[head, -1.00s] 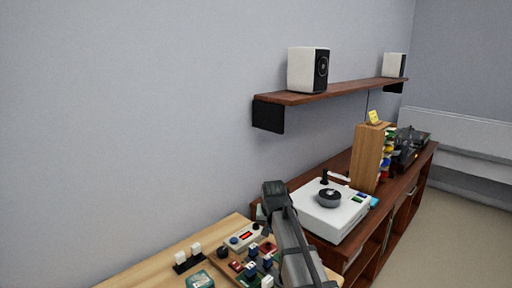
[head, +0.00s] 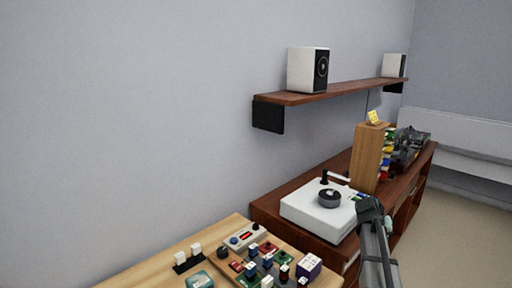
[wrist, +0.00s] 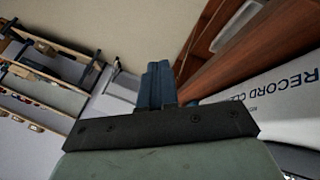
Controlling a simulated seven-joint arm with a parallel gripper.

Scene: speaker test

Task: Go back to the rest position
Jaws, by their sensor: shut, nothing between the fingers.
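My arm rises from the lower right in the head view, with its dark end in front of the wooden cabinet's near edge, right of the white record cleaner (head: 312,215). In the wrist view my gripper (wrist: 158,68) is shut, its blue-grey fingers together with nothing between them. The fingertips point toward bare floor. The white side of the record cleaner (wrist: 285,100), with "RECORD CL..." lettering, fills the right of the wrist view. My gripper looks apart from it.
A light wooden table (head: 140,272) at front holds a board with several knobs and a purple box (head: 308,266). The dark cabinet (head: 275,212) also bears a wooden box (head: 368,160). A wall shelf (head: 330,91) carries two white speakers. Open floor (head: 455,215) lies at right.

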